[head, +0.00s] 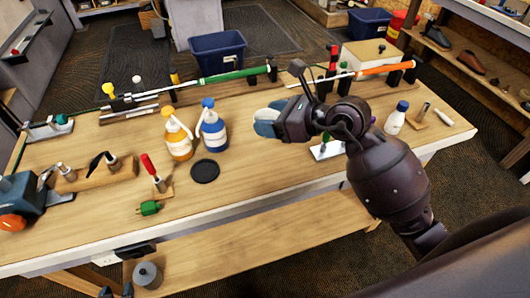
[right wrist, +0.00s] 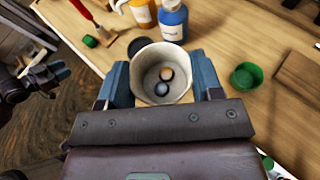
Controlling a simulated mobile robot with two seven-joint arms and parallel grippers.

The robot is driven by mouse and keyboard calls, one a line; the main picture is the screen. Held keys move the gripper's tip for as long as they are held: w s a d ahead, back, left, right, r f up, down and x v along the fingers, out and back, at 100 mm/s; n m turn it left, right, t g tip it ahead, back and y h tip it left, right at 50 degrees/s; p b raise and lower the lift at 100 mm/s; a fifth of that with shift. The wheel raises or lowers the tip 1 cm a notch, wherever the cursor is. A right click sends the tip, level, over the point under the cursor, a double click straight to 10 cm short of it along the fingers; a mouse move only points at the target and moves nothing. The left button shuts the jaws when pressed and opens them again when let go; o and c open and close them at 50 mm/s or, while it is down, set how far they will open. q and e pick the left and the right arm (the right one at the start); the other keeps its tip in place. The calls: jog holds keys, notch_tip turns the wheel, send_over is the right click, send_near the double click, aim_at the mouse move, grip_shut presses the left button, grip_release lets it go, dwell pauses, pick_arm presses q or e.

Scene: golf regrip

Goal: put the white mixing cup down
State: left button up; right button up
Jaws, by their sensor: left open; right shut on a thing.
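The white mixing cup (right wrist: 147,62) is between the blue fingers of my right gripper (right wrist: 160,88), which is shut on it. In the right wrist view its opening faces the camera, and a small orange round spot and a grey one show inside. I cannot tell how high the cup is above the bench top. My left gripper (head: 117,291) is open and empty at the bottom left, beside the lower shelf.
An orange bottle (head: 178,139) and a blue bottle (head: 212,130) stand left of my right gripper. A black disc (head: 205,171) lies in front of them. A green cup (right wrist: 245,76) is right of the held cup. The workbench's (head: 240,195) front middle is clear.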

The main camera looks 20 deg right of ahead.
aim_at(270, 173)
notch_tip(270, 173, down, 16)
jog(key=shift+f+b, duration=0.1)
jog(key=shift+b, duration=0.4)
jog(key=shift+f, duration=0.1)
jog(key=o, duration=1)
jog(key=shift+c, duration=0.2)
